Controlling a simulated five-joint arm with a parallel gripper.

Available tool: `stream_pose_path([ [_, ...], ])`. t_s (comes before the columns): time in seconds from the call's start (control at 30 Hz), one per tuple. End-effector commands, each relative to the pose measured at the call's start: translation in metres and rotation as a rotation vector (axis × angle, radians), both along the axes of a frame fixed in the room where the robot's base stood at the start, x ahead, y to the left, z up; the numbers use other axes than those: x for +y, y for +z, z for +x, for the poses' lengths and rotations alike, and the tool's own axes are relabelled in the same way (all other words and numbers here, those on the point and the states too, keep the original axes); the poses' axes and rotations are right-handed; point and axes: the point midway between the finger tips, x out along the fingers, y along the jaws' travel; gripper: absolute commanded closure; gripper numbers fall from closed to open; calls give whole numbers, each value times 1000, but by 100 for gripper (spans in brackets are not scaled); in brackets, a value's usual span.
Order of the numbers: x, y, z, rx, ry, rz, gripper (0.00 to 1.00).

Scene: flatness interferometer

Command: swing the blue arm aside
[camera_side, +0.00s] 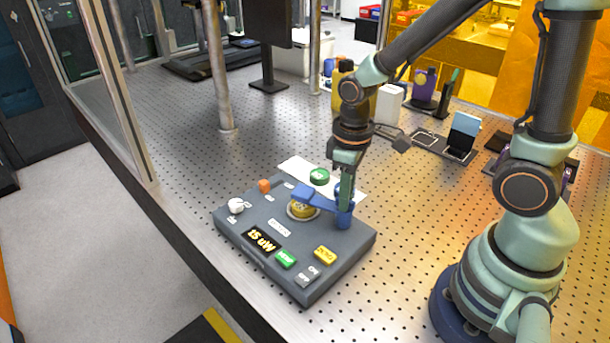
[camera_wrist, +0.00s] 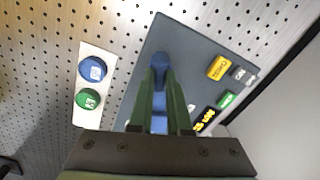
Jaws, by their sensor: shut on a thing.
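The blue arm (camera_side: 314,195) reaches left from a blue post (camera_side: 344,218) on the grey instrument box (camera_side: 235,228). Its outer part lies above a yellow disc (camera_side: 302,210) on a round seat and partly covers it. My gripper (camera_side: 346,203) points down at the post end of the arm and is shut on the blue arm. In the wrist view the blue arm (camera_wrist: 160,124) shows between the fingers of my gripper (camera_wrist: 160,85), which hide much of it.
A white strip behind the box carries a green disc (camera_side: 319,176) and a blue disc (camera_wrist: 92,68). The box top has a lit display (camera_side: 262,240), a green button (camera_side: 286,258), a yellow button (camera_side: 325,255), a white knob (camera_side: 236,206) and an orange knob (camera_side: 264,186). The perforated table is clear at left.

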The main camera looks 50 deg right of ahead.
Motion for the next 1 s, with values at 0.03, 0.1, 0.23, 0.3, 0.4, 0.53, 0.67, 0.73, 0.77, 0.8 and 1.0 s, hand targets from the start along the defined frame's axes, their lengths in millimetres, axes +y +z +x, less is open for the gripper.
stream_pose_path([
  [0.03,0,1,0,0,-4,0,100],
  [0.1,0,1,0,0,-15,0,100],
  [0.23,0,1,0,0,-56,0,100],
  [0.3,0,1,0,0,-92,0,100],
  [0.4,0,1,0,0,-158,0,100],
  [0.53,0,1,0,0,-268,0,100],
  [0.67,0,1,0,0,-391,0,100],
  [0.73,0,1,0,-1,-458,0,100],
  [0.77,0,1,0,-1,-486,0,100],
  [0.8,0,1,1,-1,-525,0,100],
  [1.0,1,1,1,-1,-715,0,100],
])
